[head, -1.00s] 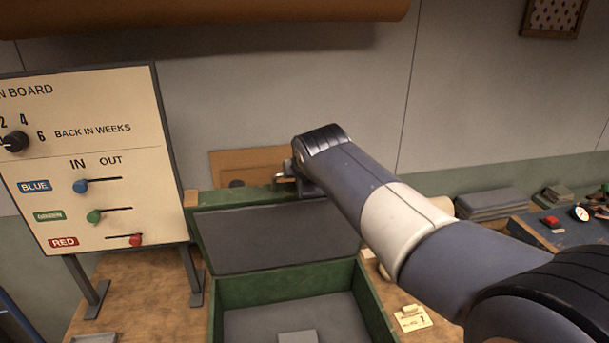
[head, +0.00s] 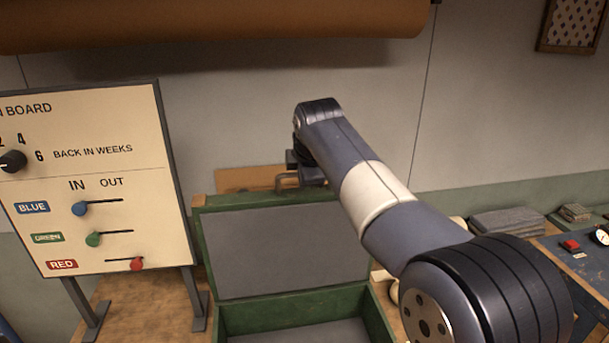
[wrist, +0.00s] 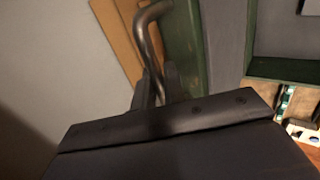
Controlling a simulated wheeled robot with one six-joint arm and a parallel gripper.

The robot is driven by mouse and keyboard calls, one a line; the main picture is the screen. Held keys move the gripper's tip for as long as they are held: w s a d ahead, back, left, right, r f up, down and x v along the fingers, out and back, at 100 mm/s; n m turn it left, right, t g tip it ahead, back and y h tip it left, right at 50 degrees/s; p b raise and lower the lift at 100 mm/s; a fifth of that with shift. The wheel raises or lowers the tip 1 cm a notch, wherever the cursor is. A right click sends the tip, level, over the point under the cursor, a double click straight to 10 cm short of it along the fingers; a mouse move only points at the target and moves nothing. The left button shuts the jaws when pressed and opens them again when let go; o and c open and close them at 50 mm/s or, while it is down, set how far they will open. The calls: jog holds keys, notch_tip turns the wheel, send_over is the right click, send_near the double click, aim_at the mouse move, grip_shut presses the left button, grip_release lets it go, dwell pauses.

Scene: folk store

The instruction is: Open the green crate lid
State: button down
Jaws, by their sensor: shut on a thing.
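The green crate (head: 371,310) stands on the wooden bench at the lower middle of the head view. Its lid (head: 324,200) is raised and stands close to upright at the back, with its grey inner face (head: 275,250) towards me. My gripper (head: 291,180) is at the lid's top edge, shut on the bent metal lid handle (head: 284,187). In the wrist view the handle (wrist: 149,28) runs down between my gripper's fingers (wrist: 152,92), beside the green lid edge (wrist: 181,45). The crate's lower interior is cut off by the head view's bottom edge.
A sign board (head: 95,180) with sliders and a knob stands close at the crate's left. A brown panel (head: 240,180) is behind the lid, in front of the wall. At the right are grey stacked sheets (head: 508,222) and a blue surface with a red item (head: 570,245).

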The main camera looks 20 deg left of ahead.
jog(key=c, duration=1.6)
grip_release()
jog(key=b+v, duration=0.1)
jog(key=v, duration=0.9)
jog(key=shift+s+d+r+b, duration=0.15)
jog(key=shift+d+r+b, duration=0.1)
jog(key=shift+b, duration=0.1)
jog(key=p+x, duration=0.2)
jog(key=x, duration=0.9)
jog(key=shift+a+r, duration=0.1)
jog(key=shift+a, duration=0.05)
jog(key=shift+s+d, duration=0.2)
jog(key=shift+s, duration=0.15)
